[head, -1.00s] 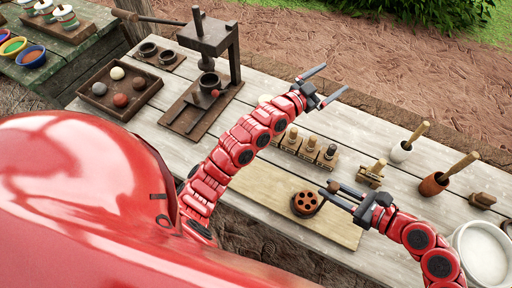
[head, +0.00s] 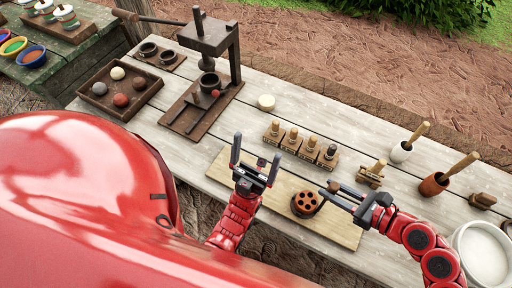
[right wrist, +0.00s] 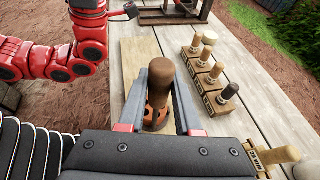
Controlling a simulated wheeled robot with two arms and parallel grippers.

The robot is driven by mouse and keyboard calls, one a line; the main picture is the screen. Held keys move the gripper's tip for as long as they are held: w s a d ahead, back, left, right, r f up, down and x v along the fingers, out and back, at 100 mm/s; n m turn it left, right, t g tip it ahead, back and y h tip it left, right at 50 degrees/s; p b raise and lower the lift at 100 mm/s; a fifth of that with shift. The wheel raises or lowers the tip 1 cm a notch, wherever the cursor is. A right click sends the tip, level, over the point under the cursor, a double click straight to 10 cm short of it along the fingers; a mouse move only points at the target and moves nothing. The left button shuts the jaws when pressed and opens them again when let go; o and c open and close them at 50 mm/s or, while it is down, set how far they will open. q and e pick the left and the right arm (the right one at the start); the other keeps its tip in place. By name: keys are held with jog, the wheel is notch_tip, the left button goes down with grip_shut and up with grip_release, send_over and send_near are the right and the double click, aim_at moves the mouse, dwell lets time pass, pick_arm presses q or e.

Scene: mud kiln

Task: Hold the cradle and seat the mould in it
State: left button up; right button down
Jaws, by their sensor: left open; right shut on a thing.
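A round terracotta piece with several holes in its top (head: 305,203) sits on the pale board (head: 225,172). It looks like the cradle or the mould; I cannot tell which. My right gripper (head: 328,189) is beside it, shut on a brown round-topped handle (right wrist: 161,82). In the right wrist view, the terracotta piece (right wrist: 154,118) shows partly behind and below the handle. Whether handle and piece are joined is hidden. My left gripper (head: 257,150) is open and empty over the left part of the board, apart from the terracotta piece.
Several wooden blocks with pegs (head: 308,148) stand behind the board. A dark press (head: 205,85) and a tray of balls (head: 120,88) are at left.

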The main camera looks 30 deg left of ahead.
dwell(0.3)
jog(key=c, duration=0.5)
grip_release()
